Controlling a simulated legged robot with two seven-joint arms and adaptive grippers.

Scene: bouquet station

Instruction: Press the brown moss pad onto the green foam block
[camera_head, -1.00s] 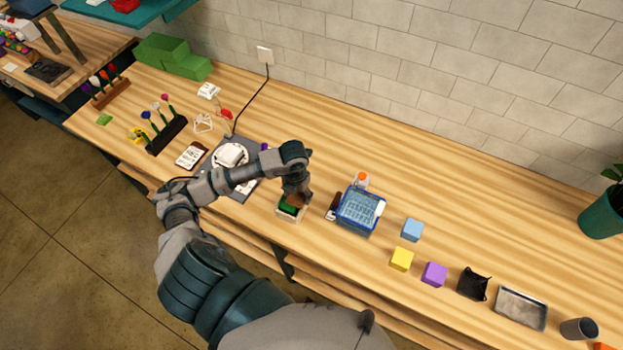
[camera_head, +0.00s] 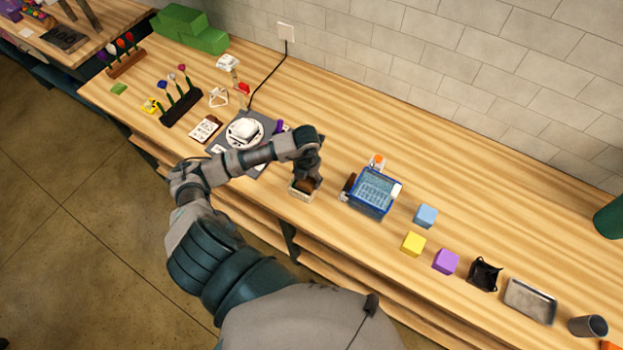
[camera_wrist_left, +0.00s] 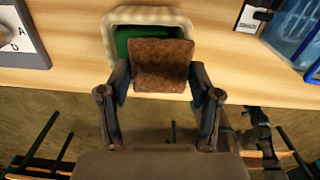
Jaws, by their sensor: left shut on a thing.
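The brown moss pad (camera_wrist_left: 163,62) is held between the two fingers of my left gripper (camera_wrist_left: 160,80), which is shut on it. The pad lies over part of the green foam block (camera_wrist_left: 123,42), whose green shows at its left and upper edges in the left wrist view. The foam sits in a cream, round-cornered container (camera_wrist_left: 150,14). In the head view my left gripper (camera_head: 308,178) points down at the container (camera_head: 302,196), and brown shows inside it. I cannot tell whether pad and foam touch. My right gripper is not in view.
A blue basket (camera_head: 371,192) stands right of the container. A grey mat with a white round device (camera_head: 244,132) lies to the left. Blue (camera_head: 425,215), yellow (camera_head: 413,243) and purple (camera_head: 446,261) cubes stand further right. The table's front edge is close to the container.

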